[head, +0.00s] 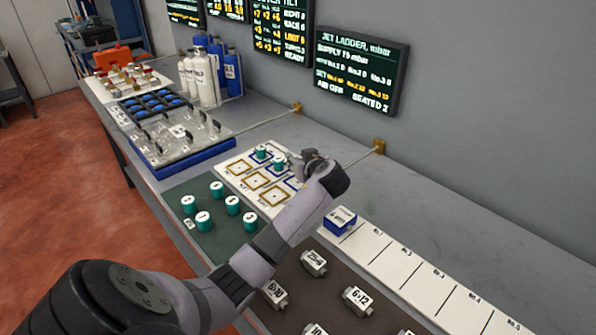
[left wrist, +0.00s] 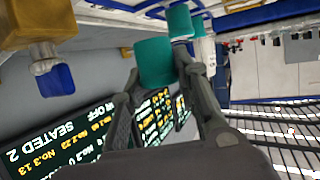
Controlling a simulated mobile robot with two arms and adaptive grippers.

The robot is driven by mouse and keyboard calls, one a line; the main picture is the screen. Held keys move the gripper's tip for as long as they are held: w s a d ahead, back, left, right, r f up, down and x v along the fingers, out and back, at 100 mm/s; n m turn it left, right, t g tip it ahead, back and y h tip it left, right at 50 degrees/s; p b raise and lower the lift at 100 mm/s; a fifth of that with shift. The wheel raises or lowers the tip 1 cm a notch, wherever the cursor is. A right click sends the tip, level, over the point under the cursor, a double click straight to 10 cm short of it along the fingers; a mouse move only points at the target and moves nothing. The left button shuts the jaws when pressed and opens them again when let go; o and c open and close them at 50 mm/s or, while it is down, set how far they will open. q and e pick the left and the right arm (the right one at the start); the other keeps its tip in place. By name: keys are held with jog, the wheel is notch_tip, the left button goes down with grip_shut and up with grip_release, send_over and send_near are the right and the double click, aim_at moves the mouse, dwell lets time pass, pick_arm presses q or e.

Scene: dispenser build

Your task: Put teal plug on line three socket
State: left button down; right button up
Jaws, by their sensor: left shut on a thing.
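My left gripper (head: 292,160) reaches over the white socket board (head: 228,177) and is shut on a teal plug (head: 279,163). In the left wrist view, the held teal plug (left wrist: 155,62) sits between the fingertips of my left gripper (left wrist: 160,85). Another teal plug (head: 262,151) stands on the board just behind and left of it. Several more teal plugs, such as one with a white top (head: 203,220), stand on the dark green mat (head: 178,197). The board has gold-framed and blue-framed sockets; my arm hides its right part. Whether the held plug touches the board is unclear. My right gripper is out of view.
A blue box (head: 340,221) stands on the numbered white strip (head: 400,265). Labelled metal blocks (head: 314,262) lie on the dark mat at front right. A clear-topped blue tray (head: 185,157) and bottles (head: 205,80) stand farther back. A screen (head: 360,70) hangs on the wall.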

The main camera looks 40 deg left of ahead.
pick_arm(q)
notch_tip(320, 180, down, 4)
jog(key=shift+f, duration=0.25)
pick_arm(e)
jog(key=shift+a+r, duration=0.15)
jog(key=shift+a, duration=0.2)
pick_arm(q)
jog(key=c, duration=1.2)
grip_release()
jog(key=shift+c, duration=0.2)
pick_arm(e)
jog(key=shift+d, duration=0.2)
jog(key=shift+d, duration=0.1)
